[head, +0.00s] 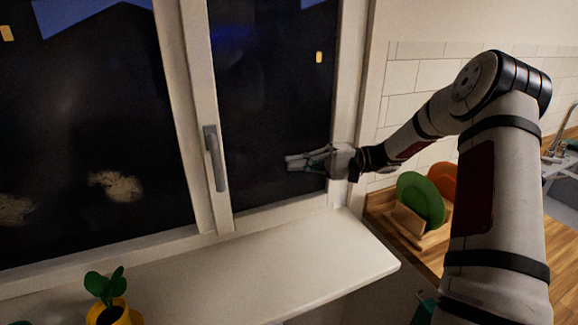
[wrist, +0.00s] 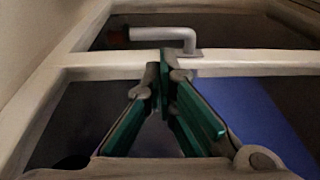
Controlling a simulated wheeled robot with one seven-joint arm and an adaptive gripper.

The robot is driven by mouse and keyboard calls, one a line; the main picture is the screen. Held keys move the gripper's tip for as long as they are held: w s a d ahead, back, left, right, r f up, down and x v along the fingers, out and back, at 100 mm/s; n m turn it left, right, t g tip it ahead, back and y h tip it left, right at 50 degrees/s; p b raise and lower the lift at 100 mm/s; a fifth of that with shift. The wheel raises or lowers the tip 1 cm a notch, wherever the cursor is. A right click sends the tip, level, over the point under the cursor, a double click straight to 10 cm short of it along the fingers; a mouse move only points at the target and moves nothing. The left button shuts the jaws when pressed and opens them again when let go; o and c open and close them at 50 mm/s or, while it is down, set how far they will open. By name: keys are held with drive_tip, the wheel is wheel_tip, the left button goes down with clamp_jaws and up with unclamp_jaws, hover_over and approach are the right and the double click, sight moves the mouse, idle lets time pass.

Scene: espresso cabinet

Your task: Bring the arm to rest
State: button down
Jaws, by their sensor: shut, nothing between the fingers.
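My gripper (head: 290,162) is raised in front of the right window pane in the head view. Its fingers point left toward the grey window handle (head: 213,158), with a clear gap in the picture between them. In the wrist view my gripper (wrist: 166,62) shows its green-padded fingers converging to closed tips, with nothing held. The window handle (wrist: 165,34) appears there beyond the fingertips, by the pale frame bar. I cannot tell the exact distance to the glass.
A white windowsill (head: 260,265) lies below, with a plant in a yellow pot (head: 108,300) at its left. To the right, a dish rack (head: 408,222) holds a green plate (head: 421,198) and an orange plate (head: 443,180) on a wooden counter. The sill's middle is clear.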

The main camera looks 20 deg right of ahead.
idle(0.3)
drive_tip(key=s+a+r+n+g+h, duration=0.15)
drive_tip(key=s+a+g+h, duration=0.35)
drive_tip(key=s+a+h, duration=0.5)
drive_tip(key=s+d+r+t+h, duration=0.1)
drive_tip(key=s+r+t+h, duration=0.1)
drive_tip(key=s, duration=0.7)
drive_tip(key=s+d+r+t+h, duration=0.1)
drive_tip(key=s+r+t+h, duration=0.2)
drive_tip(key=s, duration=0.6)
drive_tip(key=t+h, duration=0.2)
drive_tip(key=h, duration=0.1)
drive_tip(key=shift+s+d+r+n, duration=0.2)
drive_tip(key=shift+r+n, duration=0.05)
drive_tip(key=shift+n, duration=0.1)
